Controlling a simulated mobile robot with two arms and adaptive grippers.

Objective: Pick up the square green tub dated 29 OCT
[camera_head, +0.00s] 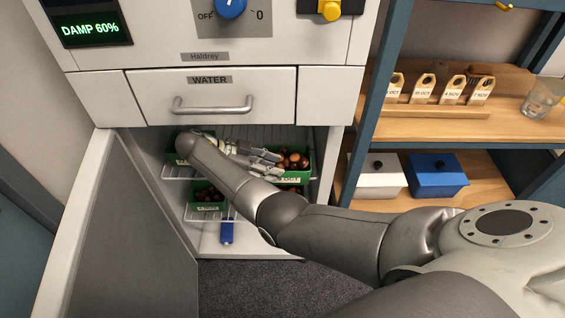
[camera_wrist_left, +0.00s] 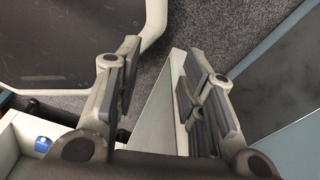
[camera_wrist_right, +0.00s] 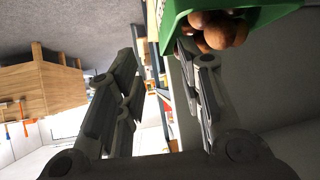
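Green tubs of chestnuts stand on the wire shelves inside the open cabinet. The upper right tub (camera_head: 305,161) has a label ending in "OCT"; its day number is not readable. Another tub (camera_head: 178,159) is at the upper left, partly behind my right arm, and a third (camera_head: 207,206) is below it. My right gripper (camera_head: 272,158) is open and empty at the upper right tub's left side. In the right wrist view a green tub (camera_wrist_right: 178,14) with chestnuts overlaps one fingertip; contact is unclear. My left gripper (camera_wrist_left: 165,65) is open and empty, outside the head view.
The cabinet door (camera_head: 135,225) stands open at the left. The WATER drawer (camera_head: 212,97) is shut above the opening. A blue object (camera_head: 227,233) lies at the cabinet bottom. Wooden shelves at right hold tags (camera_head: 452,90), a white box (camera_head: 378,178) and a blue box (camera_head: 436,177).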

